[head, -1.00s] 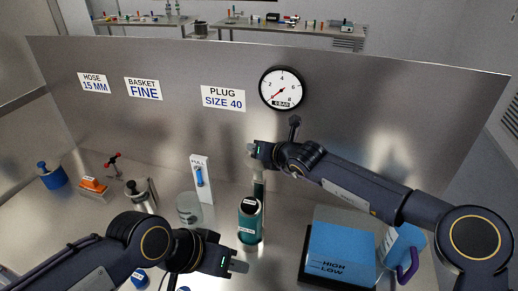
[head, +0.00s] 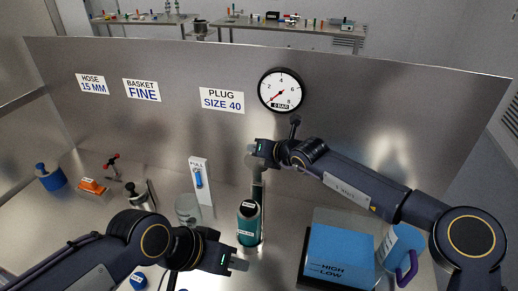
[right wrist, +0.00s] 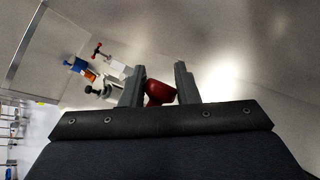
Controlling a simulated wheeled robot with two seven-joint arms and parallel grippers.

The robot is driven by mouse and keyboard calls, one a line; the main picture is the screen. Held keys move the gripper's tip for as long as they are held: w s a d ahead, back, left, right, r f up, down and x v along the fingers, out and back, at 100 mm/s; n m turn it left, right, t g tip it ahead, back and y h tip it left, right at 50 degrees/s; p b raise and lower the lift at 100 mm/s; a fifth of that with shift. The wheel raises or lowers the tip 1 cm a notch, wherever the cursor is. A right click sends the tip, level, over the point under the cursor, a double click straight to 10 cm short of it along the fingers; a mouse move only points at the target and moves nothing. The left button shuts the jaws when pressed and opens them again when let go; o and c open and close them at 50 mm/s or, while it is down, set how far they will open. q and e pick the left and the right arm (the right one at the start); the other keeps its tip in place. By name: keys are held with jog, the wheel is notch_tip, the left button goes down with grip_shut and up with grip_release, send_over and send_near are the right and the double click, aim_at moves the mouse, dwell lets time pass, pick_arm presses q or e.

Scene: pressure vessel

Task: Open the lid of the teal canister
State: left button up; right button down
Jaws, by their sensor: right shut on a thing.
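The teal canister (head: 249,228) stands upright on the steel bench, in the middle of the head view. Its top looks dark, with a white label; whether the lid is open is unclear. A grey upright part (head: 258,185) rises behind the canister top, towards my right gripper. My right gripper (head: 251,152) is above and behind the canister. In the right wrist view, a dark red rounded piece (right wrist: 158,92) sits between its fingers (right wrist: 160,88), and they are shut on it. My left gripper (head: 240,264) is low, in front of the canister and apart from it; its finger gap is not clear.
A blue-fronted box (head: 340,255) and a blue-and-white jug (head: 398,250) stand at right. A clear jar (head: 188,209) and a white PULL stand (head: 201,180) are left of the canister. A steel panel (head: 350,130) with a gauge (head: 281,90) closes off the back.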

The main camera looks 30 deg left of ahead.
jog(key=shift+w+d+f+g+h+p, duration=0.1)
jog(key=shift+f+g+h+p, duration=0.05)
jog(key=shift+f, duration=0.3)
jog(key=shift+w+f+g+h+p, duration=0.1)
jog(key=shift+f+g+h+p, duration=0.05)
jog(key=shift+f, duration=0.25)
dwell(1.9)
jog(key=c, duration=1.1)
grip_release()
jog(key=shift+d, duration=0.1)
jog(key=shift+r, duration=0.25)
jog(key=shift+w+d+r, duration=0.15)
jog(key=shift+d+r, duration=1.4)
jog(key=shift+r, duration=0.05)
jog(key=shift+w+d+r, duration=0.1)
jog(key=shift+d+r, duration=1.45)
jog(key=shift+r, duration=0.05)
